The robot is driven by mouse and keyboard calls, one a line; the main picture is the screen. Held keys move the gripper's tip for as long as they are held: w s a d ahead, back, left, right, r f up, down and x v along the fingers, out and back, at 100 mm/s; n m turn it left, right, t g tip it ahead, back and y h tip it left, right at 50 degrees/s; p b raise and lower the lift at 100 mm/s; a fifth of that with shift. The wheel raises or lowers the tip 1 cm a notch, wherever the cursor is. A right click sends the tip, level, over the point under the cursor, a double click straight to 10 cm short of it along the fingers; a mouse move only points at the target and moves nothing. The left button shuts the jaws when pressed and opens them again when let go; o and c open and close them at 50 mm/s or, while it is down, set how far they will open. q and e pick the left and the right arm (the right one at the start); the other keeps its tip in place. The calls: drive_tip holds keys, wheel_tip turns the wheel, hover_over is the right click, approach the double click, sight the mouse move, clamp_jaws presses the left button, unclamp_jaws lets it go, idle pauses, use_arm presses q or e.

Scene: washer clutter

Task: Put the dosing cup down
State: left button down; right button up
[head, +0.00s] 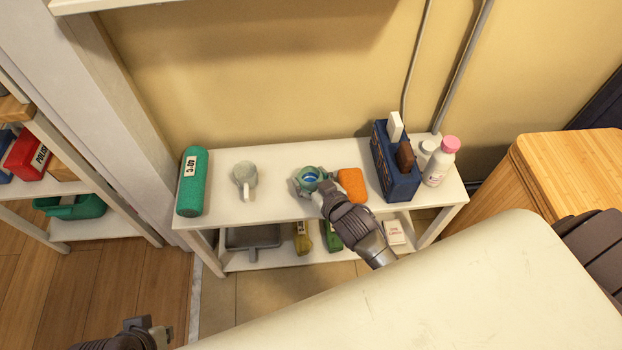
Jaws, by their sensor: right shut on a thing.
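The dosing cup (311,176) is a small greenish round cup with blue showing inside, over the white shelf top in the head view. My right gripper (312,184) is shut on it, reaching in from the lower right; the fingers partly hide the cup. The cup is at or just above the shelf top (275,207); I cannot tell if it touches. My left gripper (145,332) is at the lower left, away from the shelf; its fingertips are not clear.
An orange block (352,185) is close on the right. Bare shelf lies between the two cups.

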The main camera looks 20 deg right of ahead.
drive_tip(key=o, duration=0.7)
drive_tip(key=shift+f, duration=0.15)
drive_tip(key=o, duration=0.4)
drive_tip(key=shift+o, duration=0.2)
